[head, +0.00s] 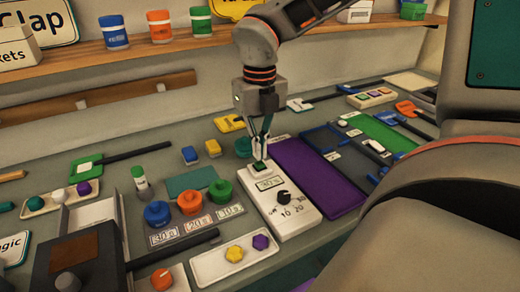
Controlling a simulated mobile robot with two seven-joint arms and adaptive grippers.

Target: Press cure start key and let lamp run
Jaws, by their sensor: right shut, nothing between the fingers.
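A white control box (303,226) lies on the bench near the middle. It has a small display (269,184), a black dial (284,198) with printed numbers, and a green key (260,169) at its far end. I take this as the cure start key. My right gripper (260,158) points down with its fingers shut and empty, its tips right over the green key. I cannot tell whether they touch it or whether it is pressed in. I cannot pick out a lit lamp. My left gripper is not in view.
A purple mat (310,175) lies right of the box. Blue, orange and green pots (190,201) stand left of it. A dark box (80,258) stands lower left. A shelf (120,60) runs behind.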

